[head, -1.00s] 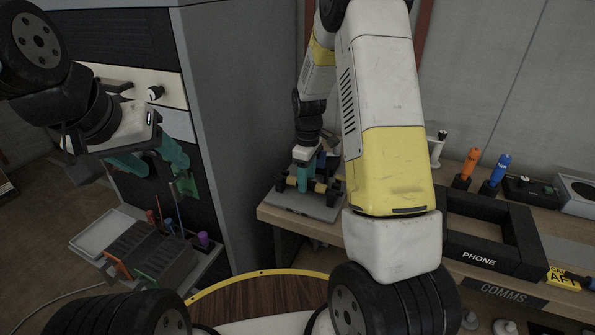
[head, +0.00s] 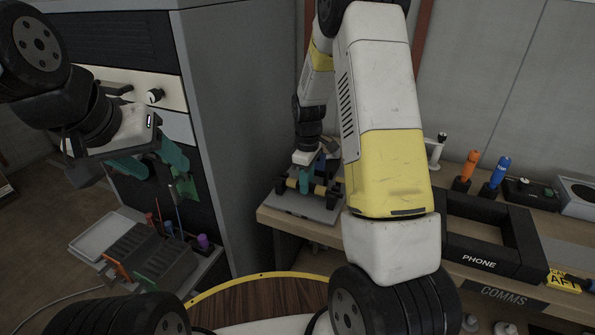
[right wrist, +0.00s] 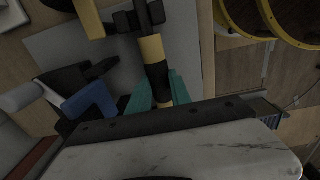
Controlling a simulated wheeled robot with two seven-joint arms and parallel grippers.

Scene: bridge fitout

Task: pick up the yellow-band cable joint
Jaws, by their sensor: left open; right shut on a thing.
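The yellow-band cable joint is a dark cylinder with a yellow band (right wrist: 152,48), seen in the right wrist view. My right gripper (right wrist: 158,94) has its teal fingers shut on the dark part of it, beside the yellow band. In the head view the right gripper (head: 306,181) is low over the grey plate, with yellow pieces showing on both sides of its fingers. I cannot tell whether the joint is clear of its support. My left gripper (head: 155,165) is open and empty in front of the cabinet at the left.
A grey plate (head: 300,207) lies on the workbench's left end, against the grey cabinet (head: 235,110). A black PHONE frame (head: 479,262), an orange handle (head: 466,166) and a blue handle (head: 499,170) stand to the right. A rack with coloured items (head: 150,250) is at lower left.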

